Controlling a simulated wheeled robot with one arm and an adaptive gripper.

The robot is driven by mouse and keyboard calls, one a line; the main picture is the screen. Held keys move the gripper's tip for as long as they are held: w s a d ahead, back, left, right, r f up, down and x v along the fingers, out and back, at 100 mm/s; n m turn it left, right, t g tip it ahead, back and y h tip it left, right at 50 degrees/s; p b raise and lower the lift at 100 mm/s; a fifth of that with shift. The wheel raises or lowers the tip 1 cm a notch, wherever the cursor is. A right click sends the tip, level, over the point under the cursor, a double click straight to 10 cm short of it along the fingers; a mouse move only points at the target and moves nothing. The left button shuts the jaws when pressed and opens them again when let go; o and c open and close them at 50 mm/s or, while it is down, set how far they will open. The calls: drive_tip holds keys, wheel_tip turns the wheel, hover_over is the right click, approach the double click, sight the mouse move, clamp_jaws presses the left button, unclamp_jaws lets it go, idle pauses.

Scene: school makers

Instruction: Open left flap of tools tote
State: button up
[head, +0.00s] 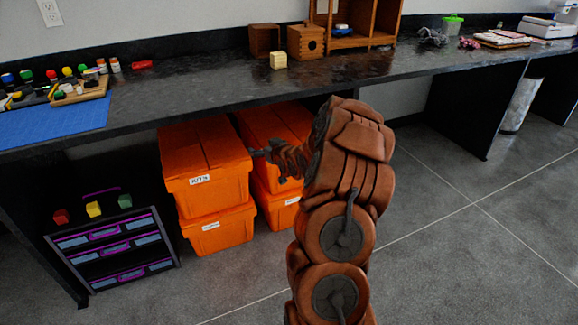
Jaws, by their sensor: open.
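Orange totes with lids stand in two stacks under the bench. The top left tote (205,165) has a label that seems to read "KITS". The top right tote (275,122) is partly hidden behind my arm and its label is not visible. The lower left tote (222,232) and lower right tote (280,212) have labels too small to read, so I cannot tell which is the tools tote. Their lids look shut. My gripper (258,153) is open, beside the right edge of the KITS tote and in front of the top right tote. Contact is unclear.
The dark bench top (215,86) overhangs the totes. A small drawer unit (112,250) with coloured blocks on top stands left of them. Wooden boxes (305,41) sit on the bench. The grey floor (470,240) is clear to the right.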

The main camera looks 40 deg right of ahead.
drive_tip(key=s+d+f+m+t+h+b, duration=0.1)
drive_tip(key=s+d+f+t+b, duration=0.15)
drive_tip(key=d+f, duration=0.3)
drive_tip(key=s+d+f+t+h+b, duration=0.1)
drive_tip(key=s+d+f+b, duration=0.15)
drive_tip(key=d+f, duration=0.3)
drive_tip(key=b+x, duration=0.3)
drive_tip(key=x, duration=0.4)
drive_tip(key=shift+w+d+r, duration=0.15)
drive_tip(key=shift+w+d, duration=0.1)
drive_tip(key=shift+w, duration=0.1)
drive_tip(key=c, duration=1.6)
drive_tip(key=shift+c, duration=0.4)
drive_tip(key=shift+r, duration=0.1)
